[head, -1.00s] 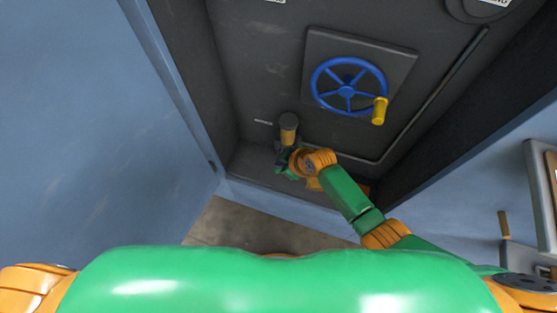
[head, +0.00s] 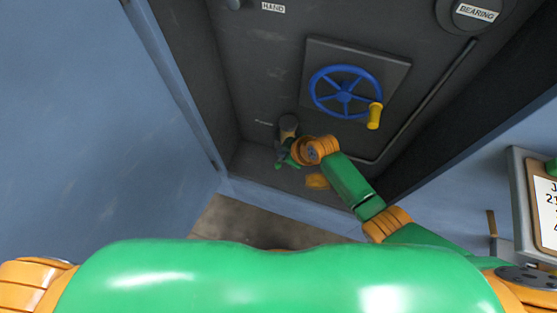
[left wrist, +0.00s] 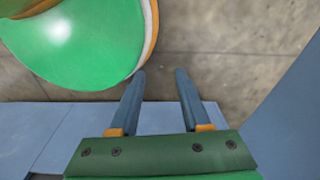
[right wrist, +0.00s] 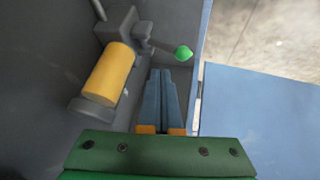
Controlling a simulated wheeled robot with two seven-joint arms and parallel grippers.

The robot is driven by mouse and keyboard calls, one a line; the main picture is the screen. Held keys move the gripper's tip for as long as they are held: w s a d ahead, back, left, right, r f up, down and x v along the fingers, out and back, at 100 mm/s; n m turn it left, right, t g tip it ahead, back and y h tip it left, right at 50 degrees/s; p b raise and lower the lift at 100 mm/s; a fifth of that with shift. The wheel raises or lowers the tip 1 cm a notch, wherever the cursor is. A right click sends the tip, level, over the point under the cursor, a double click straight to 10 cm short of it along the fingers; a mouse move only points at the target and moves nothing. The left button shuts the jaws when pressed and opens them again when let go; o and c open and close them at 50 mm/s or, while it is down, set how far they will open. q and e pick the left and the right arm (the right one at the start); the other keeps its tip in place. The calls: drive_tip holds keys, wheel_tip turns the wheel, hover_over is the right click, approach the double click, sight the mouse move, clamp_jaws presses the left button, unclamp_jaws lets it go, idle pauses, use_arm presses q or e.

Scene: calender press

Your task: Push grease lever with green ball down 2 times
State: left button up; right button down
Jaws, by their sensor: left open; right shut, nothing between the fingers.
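The grease lever's green ball (right wrist: 184,53) shows in the right wrist view, at the end of a short dark arm (right wrist: 155,46) that comes from a grey block beside a yellow-orange cylinder (right wrist: 107,74). My right gripper (right wrist: 161,72) is shut and empty. Its fingertips lie just below and left of the ball in that view, with a small gap in the picture; I cannot tell the depth between them. In the head view my right gripper (head: 284,155) is by the cylinder (head: 288,124), low in the dark recess, partly hiding the lever. My left gripper (left wrist: 160,73) is open and empty.
A blue handwheel (head: 345,91) with a yellow knob (head: 375,116) is on the recess's back wall above my right arm. A pipe runs down the right side. Blue panels (head: 115,130) flank the recess. A clipboard (head: 546,205) hangs at the right.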

use_arm(q)
wheel_tip(320, 180, up, 3)
drive_tip(key=shift+f+p, duration=0.1)
drive_tip(key=shift+p, duration=1)
use_arm(e)
drive_tip(key=r, duration=0.1)
drive_tip(key=w+r, duration=0.1)
drive_tip(key=r, duration=0.1)
drive_tip(key=shift+w+d+r, duration=0.15)
drive_tip(key=shift+d+r, duration=0.1)
drive_tip(key=shift+r, duration=0.15)
use_arm(q)
clamp_jaws()
idle(0.5)
